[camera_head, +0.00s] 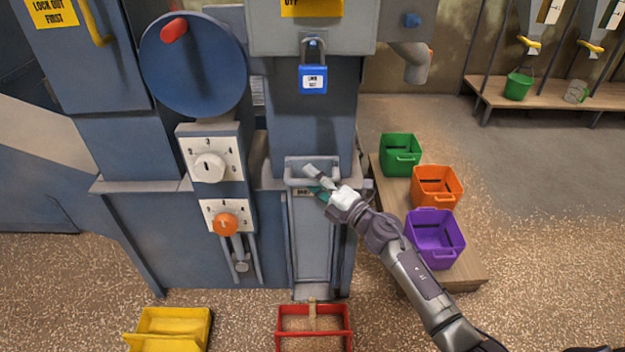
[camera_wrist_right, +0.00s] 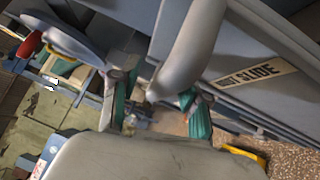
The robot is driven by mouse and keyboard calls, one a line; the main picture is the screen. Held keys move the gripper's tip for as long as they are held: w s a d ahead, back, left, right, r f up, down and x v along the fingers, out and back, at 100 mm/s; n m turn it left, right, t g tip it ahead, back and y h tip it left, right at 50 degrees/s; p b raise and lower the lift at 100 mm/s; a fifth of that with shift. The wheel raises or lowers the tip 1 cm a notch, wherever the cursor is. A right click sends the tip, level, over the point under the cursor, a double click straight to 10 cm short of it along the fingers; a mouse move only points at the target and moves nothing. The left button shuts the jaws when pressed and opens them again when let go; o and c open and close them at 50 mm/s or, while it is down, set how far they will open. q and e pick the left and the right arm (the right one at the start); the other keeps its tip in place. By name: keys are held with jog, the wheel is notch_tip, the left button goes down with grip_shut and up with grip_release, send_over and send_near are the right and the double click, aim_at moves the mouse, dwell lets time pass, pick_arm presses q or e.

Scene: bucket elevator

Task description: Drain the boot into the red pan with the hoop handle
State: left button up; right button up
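My right gripper (camera_head: 318,184) is at this handle. In the right wrist view its green-tipped fingers (camera_wrist_right: 160,112) stand apart on either side of a thick grey bar (camera_wrist_right: 190,45); contact is unclear. A slide label (camera_wrist_right: 258,75) shows beside it. My left gripper is out of view.
A yellow pan (camera_head: 172,330) sits left of the red one. Green (camera_head: 400,150), orange (camera_head: 437,184) and purple (camera_head: 435,236) bins stand on a low bench at right. A blue padlock (camera_head: 313,79) hangs above the slide. An orange knob (camera_head: 225,224) is left of it.

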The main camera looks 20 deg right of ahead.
jog(key=v, duration=1.2)
jog(key=shift+r, duration=0.1)
